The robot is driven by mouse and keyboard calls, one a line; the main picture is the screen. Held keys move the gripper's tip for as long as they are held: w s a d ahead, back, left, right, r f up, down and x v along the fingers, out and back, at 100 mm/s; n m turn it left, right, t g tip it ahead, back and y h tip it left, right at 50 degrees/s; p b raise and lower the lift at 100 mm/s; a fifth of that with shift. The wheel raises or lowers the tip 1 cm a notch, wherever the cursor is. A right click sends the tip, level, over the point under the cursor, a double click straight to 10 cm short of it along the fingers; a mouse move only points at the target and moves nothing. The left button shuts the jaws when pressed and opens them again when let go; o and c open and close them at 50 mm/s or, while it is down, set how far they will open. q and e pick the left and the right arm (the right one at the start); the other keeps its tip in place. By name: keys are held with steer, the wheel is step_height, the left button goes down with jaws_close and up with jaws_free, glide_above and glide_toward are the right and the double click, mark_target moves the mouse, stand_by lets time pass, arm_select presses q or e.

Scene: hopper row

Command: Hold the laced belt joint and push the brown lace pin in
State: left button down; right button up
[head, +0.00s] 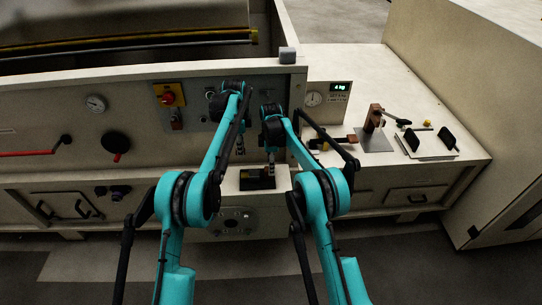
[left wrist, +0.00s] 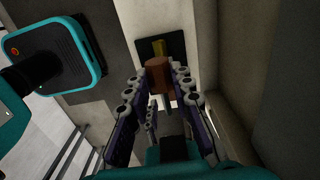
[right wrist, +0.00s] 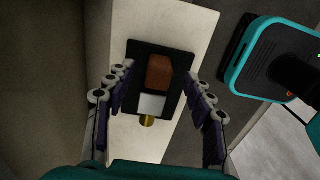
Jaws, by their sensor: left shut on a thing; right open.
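The brown lace pin, a blocky brown piece, shows between my left gripper's fingertips in the left wrist view (left wrist: 158,76). In the right wrist view the brown piece (right wrist: 160,72) is over a black plate (right wrist: 176,105), beside a pale block (right wrist: 152,105) and a brass round end (right wrist: 147,121). I take these as the belt joint. My left gripper (head: 240,148) is shut on the brown piece; the exact finger contact is hard to see. My right gripper (right wrist: 159,74) is open and empty above the plate, its fingers apart on either side.
The plate sits on a pale ledge (right wrist: 180,25) at the front of the machine. A panel with a red knob (head: 168,98) is behind my arms. On the bench at right are a brown clamp (head: 374,118) on a grey plate and several small parts.

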steer(key=shift+f, duration=2.75)
jaws_close()
arm_select(q)
steer(key=a+f, duration=0.6)
steer(key=f, duration=0.1)
steer(key=a+f, duration=0.7)
steer(key=shift+a, duration=0.25)
